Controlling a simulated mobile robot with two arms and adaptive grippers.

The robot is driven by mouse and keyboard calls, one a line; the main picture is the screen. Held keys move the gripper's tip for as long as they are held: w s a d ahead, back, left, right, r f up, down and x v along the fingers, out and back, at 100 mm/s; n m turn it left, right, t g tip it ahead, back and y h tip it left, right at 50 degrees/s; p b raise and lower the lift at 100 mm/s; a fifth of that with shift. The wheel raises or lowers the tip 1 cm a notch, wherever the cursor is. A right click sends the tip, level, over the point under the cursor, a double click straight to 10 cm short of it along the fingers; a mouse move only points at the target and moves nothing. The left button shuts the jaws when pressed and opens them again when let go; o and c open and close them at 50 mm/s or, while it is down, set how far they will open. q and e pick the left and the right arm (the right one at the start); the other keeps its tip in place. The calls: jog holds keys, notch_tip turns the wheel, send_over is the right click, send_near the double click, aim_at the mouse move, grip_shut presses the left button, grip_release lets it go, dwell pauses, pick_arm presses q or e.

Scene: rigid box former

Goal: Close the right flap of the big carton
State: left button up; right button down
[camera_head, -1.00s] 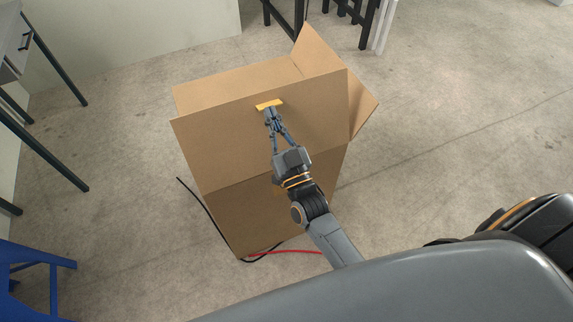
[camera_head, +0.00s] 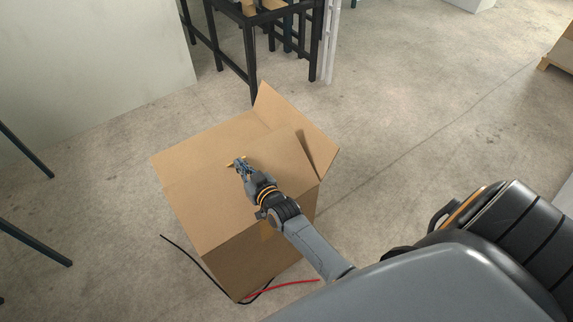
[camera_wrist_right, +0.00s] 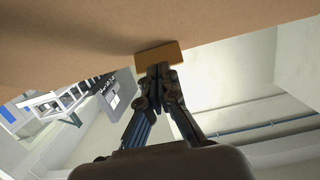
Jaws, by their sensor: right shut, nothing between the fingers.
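The big brown carton (camera_head: 262,258) stands on the floor in the head view. Its near flap (camera_head: 215,208) slants inward and away from me over the opening. A flap at the right end (camera_head: 315,132) sticks up and outward, and the far panel (camera_head: 205,147) shows behind. My right gripper (camera_head: 240,163) is shut, with its fingertips at the near flap's upper part. A small yellow-brown plate (camera_wrist_right: 158,57) sits at the fingertips against the cardboard (camera_wrist_right: 70,28) in the right wrist view. Whether it belongs to the gripper or the flap is unclear. My left gripper is not in view.
A black metal frame (camera_head: 252,50) stands behind the carton. Black and red cables (camera_head: 290,284) lie on the floor at its near foot. Dark table legs (camera_head: 35,242) show at the left. The floor right of the carton (camera_head: 400,130) is clear.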

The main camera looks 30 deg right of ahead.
aim_at(231, 160)
jog(key=w+f+g, duration=0.1)
jog(key=w+g+p, duration=0.1)
jog(key=w+f+g, duration=0.1)
jog(key=w, duration=0.1)
jog(key=shift+a+f+p, duration=0.35)
jog(key=shift+p, duration=0.05)
jog(key=w+f+g, duration=0.2)
jog(key=f, duration=0.1)
jog(key=shift+f, duration=0.25)
pick_arm(q)
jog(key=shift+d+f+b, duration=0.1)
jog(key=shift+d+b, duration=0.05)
jog(key=shift+b, duration=1.3)
pick_arm(e)
jog(key=shift+w+f+g, duration=0.25)
jog(key=shift+w+f, duration=0.1)
jog(key=shift+f, duration=0.55)
jog(key=shift+w+f+g, duration=0.25)
jog(key=shift+w+f, duration=0.1)
jog(key=shift+f, duration=0.5)
jog(key=shift+r, duration=0.15)
